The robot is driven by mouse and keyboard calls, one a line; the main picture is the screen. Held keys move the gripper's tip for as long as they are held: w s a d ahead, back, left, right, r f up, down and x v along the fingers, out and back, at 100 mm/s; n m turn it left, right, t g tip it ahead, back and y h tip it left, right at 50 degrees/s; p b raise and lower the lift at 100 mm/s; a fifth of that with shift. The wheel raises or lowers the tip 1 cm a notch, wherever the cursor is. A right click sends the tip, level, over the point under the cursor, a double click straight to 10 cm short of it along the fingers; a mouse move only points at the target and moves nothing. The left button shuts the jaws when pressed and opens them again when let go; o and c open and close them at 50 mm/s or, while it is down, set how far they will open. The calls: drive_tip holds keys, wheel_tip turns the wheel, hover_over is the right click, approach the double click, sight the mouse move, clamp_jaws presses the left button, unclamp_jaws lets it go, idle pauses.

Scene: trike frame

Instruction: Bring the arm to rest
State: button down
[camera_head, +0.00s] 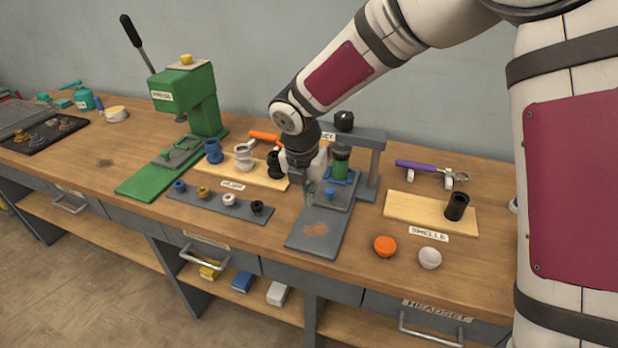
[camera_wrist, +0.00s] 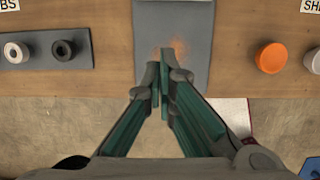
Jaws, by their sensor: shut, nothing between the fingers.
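My gripper (camera_wrist: 160,78) is shut and empty in the wrist view, its two dark green fingers together at the tips. It points down over the front part of a grey plate (camera_wrist: 172,22). In the head view my gripper (camera_head: 311,192) hangs above the workbench (camera_head: 290,225), beside the small grey press stand (camera_head: 372,165). The arm reaches out from the upper right, bent at the elbow. The fingertips are small in the head view, and I cannot tell their exact height above the plate.
A green press (camera_head: 190,105) stands to the left. A grey strip (camera_head: 215,205) holds several small parts. An orange cap (camera_head: 385,246) and a white cap (camera_head: 430,258) lie at the right front, near a board with a black cylinder (camera_head: 456,206). Purple-handled pliers (camera_head: 425,168) rest behind.

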drive_tip(key=s+d+r+m+h, duration=0.2)
drive_tip(key=s+d+r+m, duration=1)
drive_tip(key=d+r+m, duration=0.3)
drive_tip(key=s+d+r+m+t+y, duration=0.1)
drive_tip(key=s+d+m, duration=0.1)
drive_tip(key=s+m, duration=0.6)
drive_tip(key=s+d+r+m+t+y, duration=0.1)
drive_tip(key=s+r+m+y, duration=0.1)
drive_tip(key=s+m, duration=0.6)
drive_tip(key=shift+s+d+r+m, duration=0.15)
drive_tip(key=shift+s+d+m, duration=0.1)
drive_tip(key=shift+d+m, duration=0.2)
